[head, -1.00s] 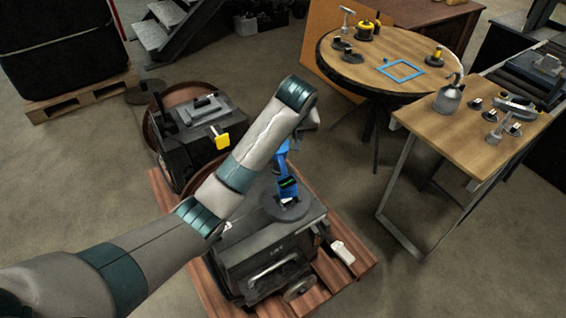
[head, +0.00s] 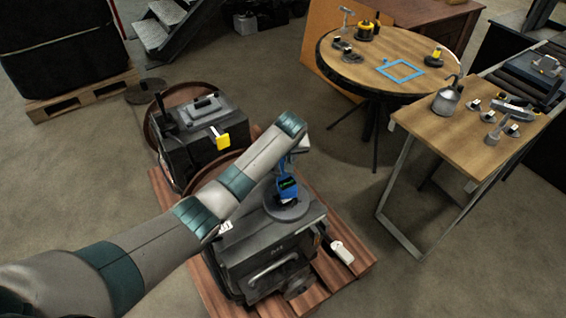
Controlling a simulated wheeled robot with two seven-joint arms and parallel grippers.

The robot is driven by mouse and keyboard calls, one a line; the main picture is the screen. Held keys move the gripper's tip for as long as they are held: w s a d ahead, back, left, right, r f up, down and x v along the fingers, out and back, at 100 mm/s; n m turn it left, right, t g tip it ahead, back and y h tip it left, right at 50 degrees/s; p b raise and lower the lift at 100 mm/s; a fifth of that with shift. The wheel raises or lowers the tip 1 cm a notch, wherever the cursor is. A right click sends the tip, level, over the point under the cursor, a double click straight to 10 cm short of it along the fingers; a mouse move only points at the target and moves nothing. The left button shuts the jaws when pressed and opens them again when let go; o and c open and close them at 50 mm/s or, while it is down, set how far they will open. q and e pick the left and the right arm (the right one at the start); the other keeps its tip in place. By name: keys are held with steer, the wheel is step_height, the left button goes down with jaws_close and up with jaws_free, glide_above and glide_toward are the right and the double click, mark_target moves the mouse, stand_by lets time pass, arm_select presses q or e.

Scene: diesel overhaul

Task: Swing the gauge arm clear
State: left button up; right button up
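The gauge arm appears as a blue piece with a dark display (head: 287,188), standing on a round grey plate on top of the near engine block (head: 275,248). My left arm comes in from the left and reaches over the block. My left gripper (head: 297,160) is at the top of the blue gauge, mostly hidden behind my own wrist. I cannot tell whether its fingers are open or shut, or whether they touch the gauge. My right gripper is not in view.
The block stands on a reddish wooden pallet (head: 350,279); a white-handled part (head: 342,252) sticks out at its right. A round table (head: 400,50) and a workbench (head: 450,140) stand right, with floor between.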

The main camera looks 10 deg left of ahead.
mark_target(283, 165)
arm_select(q)
steer(key=shift+x, duration=1.75)
jaws_close()
